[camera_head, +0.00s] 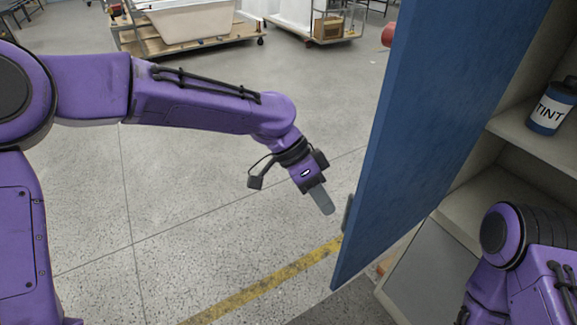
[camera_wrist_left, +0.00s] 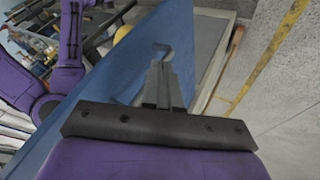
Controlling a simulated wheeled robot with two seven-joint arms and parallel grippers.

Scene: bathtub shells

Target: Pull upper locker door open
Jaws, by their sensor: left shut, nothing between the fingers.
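The blue upper locker door (camera_head: 440,110) stands swung open, away from the locker shelves (camera_head: 535,150) on the right in the head view. A dark handle (camera_head: 347,213) shows at the door's left edge, near its lower end. My left gripper (camera_head: 326,205) is shut and empty, a little left of the handle, with a gap between them. In the left wrist view, the shut fingers (camera_wrist_left: 162,80) point toward the blue door (camera_wrist_left: 120,70), near a hook-shaped piece. My right arm shows at the lower right of the head view, but its gripper is out of view.
A bottle labelled TINT (camera_head: 551,106) stands on a locker shelf. A grey lower panel (camera_head: 430,270) is below the open compartment. A yellow line (camera_head: 262,287) crosses the floor. Tub carts (camera_head: 190,40) stand far back; the floor left of the door is clear.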

